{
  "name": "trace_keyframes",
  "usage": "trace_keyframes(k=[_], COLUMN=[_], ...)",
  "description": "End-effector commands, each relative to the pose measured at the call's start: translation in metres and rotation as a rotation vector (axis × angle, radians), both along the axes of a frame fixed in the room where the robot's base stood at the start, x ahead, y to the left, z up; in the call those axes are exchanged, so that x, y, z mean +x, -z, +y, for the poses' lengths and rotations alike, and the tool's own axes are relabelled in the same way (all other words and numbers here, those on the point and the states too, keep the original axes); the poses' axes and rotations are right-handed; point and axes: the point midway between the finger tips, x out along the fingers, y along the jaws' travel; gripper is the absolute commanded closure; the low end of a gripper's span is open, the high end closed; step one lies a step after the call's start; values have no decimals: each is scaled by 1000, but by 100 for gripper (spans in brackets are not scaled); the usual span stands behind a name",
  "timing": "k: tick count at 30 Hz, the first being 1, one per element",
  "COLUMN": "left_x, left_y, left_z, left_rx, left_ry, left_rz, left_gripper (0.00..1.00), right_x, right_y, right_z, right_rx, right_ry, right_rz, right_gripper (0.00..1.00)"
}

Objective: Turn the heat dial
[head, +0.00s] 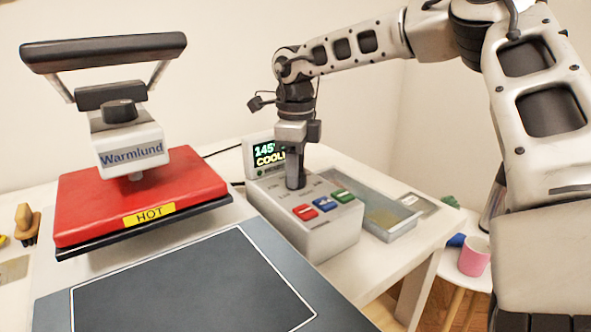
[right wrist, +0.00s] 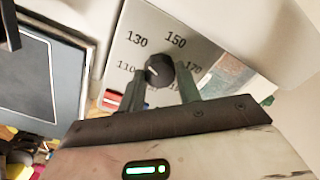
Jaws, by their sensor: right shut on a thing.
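The heat dial (right wrist: 159,71) is a dark round knob on the top of the grey control box (head: 318,238). Printed numbers such as 110, 130, 150 and 170 ring it. A light mark shows on the left part of the knob. My right gripper (head: 295,184) points straight down at the box top. In the right wrist view its two dark fingers stand on either side of the dial, shut on it. In the head view the gripper hides the dial. The display (head: 264,156) behind reads 145 and a partly hidden word starting "COOL". My left gripper is out of view.
The heat press has a raised red upper plate (head: 140,192) labelled HOT and a dark lower platen (head: 190,285) left of the box. Red, blue and green buttons (head: 323,204) sit near the gripper. A shallow tray (head: 390,224) and a pink cup (head: 474,257) are to the right.

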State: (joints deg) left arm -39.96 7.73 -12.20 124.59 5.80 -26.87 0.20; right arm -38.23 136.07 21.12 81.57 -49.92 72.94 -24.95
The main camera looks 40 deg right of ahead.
Motion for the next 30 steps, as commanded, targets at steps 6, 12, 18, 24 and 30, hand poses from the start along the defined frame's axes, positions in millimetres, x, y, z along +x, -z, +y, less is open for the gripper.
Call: trace_keyframes(k=[6,12,18,24,30], left_x=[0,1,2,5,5], left_y=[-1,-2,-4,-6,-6], left_z=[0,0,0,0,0], left_rx=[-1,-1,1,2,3], left_ry=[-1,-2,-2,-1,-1], left_rz=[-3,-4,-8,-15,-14], left_gripper=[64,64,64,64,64], right_x=[1,1,1,1,1], right_y=[-1,-1,-1,-2,-2], right_z=[0,0,0,0,0], right_rx=[0,0,0,0,-1], right_ry=[-204,-394,-572,-716,-813], right_rz=[-4,-3,-4,-4,-5], right_gripper=[89,89,89,89,89])
